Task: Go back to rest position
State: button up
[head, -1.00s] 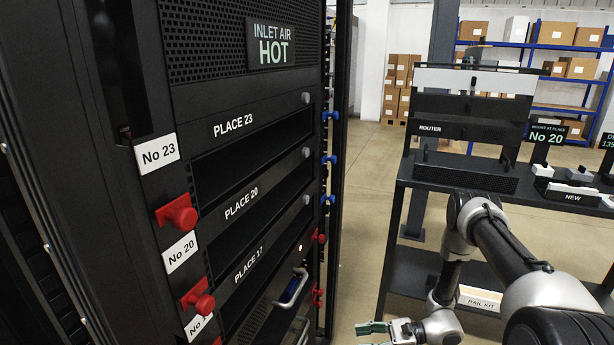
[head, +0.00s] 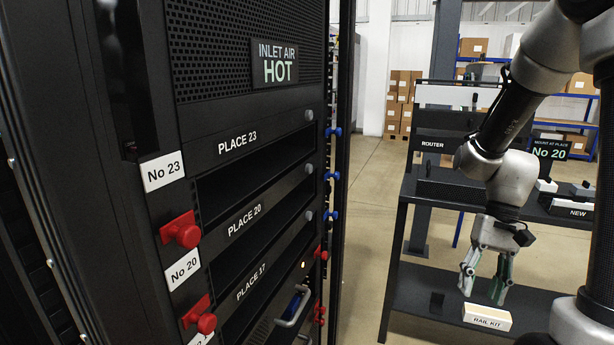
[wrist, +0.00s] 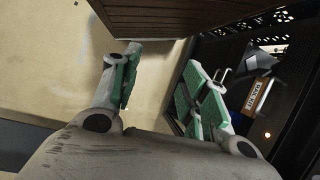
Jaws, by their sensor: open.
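My gripper (head: 484,292) hangs fingers-down in the head view, at the right, in front of the black table and above its lower shelf. It is open, with nothing between its green-padded fingers. In the wrist view the two fingers (wrist: 165,95) stand well apart, with bare floor and a dark edge beyond them. My arm comes down from the upper right of the head view.
The black rack (head: 160,60) fills the left, with slots PLACE 23, PLACE 20 and PLACE 17 and red knobs (head: 182,230). The table (head: 400,240) bears a router unit (head: 450,187) and a sign (head: 551,150) reading No 20. A RAIL KIT box (head: 487,316) lies on the lower shelf. Floor between is clear.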

jog(key=s+r+n+t+h, duration=0.1)
jog(key=s+r+t, duration=0.1)
jog(key=r, duration=0.3)
jog(key=s+r+n+t+h, duration=0.1)
jog(key=s+r+t, duration=0.2)
jog(key=r, duration=0.3)
jog(key=s+d+r+n+t, duration=0.1)
jog(key=s+r+t, duration=0.1)
jog(key=r, duration=0.3)
jog(key=shift+s+r+t+h, duration=0.3)
jog(key=shift+r+t+h, duration=0.1)
jog(key=shift+t, duration=0.2)
